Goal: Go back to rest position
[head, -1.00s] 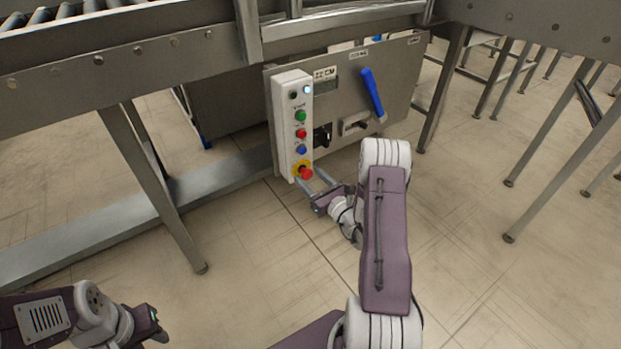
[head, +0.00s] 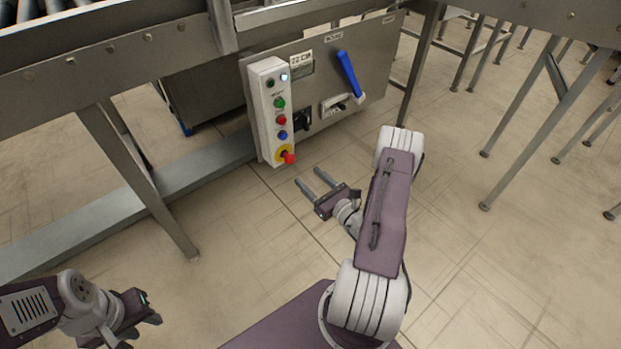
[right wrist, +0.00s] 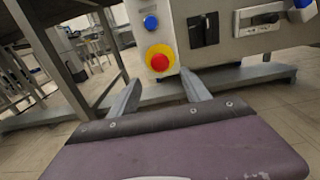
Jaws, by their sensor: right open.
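My right gripper (head: 311,182) is open and empty in the head view. It points at the lower end of the control box, apart from it. Its two spread fingers also show in the right wrist view (right wrist: 163,92), with nothing between them. My left gripper (head: 147,309) is at the lower left of the head view; its jaws are too small and angled to tell. The white control box (head: 265,112) carries green, red and blue buttons and a red emergency stop (head: 289,157) on yellow, which also shows in the right wrist view (right wrist: 160,60).
The grey panel (head: 325,75) behind the box has a blue lever (head: 349,73), a black switch and a small display. The roller conveyor (head: 110,50) runs above, with metal legs (head: 140,180) to the left. Open tiled floor lies around the right arm.

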